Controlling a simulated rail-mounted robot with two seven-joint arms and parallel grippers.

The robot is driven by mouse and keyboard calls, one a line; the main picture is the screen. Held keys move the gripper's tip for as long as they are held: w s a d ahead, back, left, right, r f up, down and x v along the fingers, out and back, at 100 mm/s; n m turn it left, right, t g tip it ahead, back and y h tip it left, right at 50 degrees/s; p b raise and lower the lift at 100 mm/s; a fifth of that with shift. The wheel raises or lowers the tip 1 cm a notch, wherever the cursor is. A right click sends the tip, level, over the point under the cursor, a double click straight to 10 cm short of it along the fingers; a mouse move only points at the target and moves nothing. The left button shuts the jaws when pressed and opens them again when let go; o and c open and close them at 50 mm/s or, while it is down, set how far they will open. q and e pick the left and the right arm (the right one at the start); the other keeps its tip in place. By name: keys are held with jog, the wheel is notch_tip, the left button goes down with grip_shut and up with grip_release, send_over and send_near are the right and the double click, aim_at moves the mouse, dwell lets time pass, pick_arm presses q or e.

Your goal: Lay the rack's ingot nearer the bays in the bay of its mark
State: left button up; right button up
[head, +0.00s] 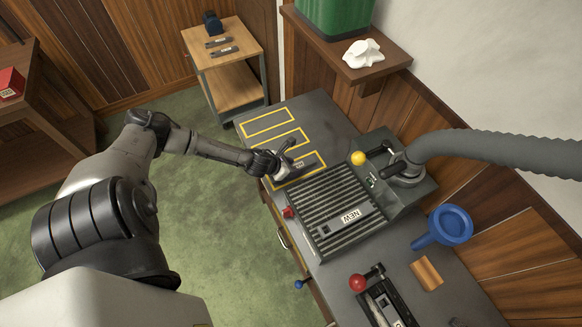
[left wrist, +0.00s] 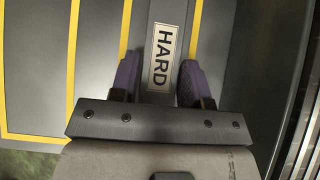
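A dark grey ingot labelled HARD (left wrist: 163,58) lies lengthwise between two yellow lines in the left wrist view. In the head view the ingot (head: 309,163) is at the nearest of the yellow-outlined bays (head: 270,123) on the grey bench. My left gripper (head: 286,160) has its fingers on both sides of the ingot, close against its edges; the fingers also show in the left wrist view (left wrist: 158,82). The two other outlined bays look empty. Two dark labelled ingots (head: 224,51) lie on a small wooden side table. My right gripper is out of view.
Right beside the bays is a ribbed grille with a bar labelled NEW (head: 351,217). A yellow-knobbed lever (head: 358,158), a red-knobbed lever (head: 358,283), a blue funnel (head: 448,226) and a thick grey hose (head: 500,148) crowd the bench's right. Green floor lies open at left.

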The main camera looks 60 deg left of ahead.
pick_arm(q)
jog(key=o, duration=0.3)
jog(key=shift+o, duration=0.2)
jog(key=shift+r, duration=0.2)
jog(key=p+v, duration=0.2)
jog(key=v, duration=0.9)
jog(key=shift+s+r+p, duration=0.15)
jog(key=shift+s+p, duration=0.1)
jog(key=shift+p, duration=0.15)
jog(key=s+d+r+n+g, duration=0.1)
jog(key=s+d+n, duration=0.2)
jog(key=d+n, duration=0.5)
jog(key=s+d+r+n+g, duration=0.2)
jog(key=s+d+n, duration=0.2)
jog(key=d+n, duration=0.5)
jog(key=s+d+r+n+g, duration=0.1)
jog(key=s+d+n, duration=0.3)
jog(key=d+n, duration=0.5)
jog(key=n+g, duration=0.1)
jog(key=n, duration=0.7)
jog(key=shift+r, duration=0.4)
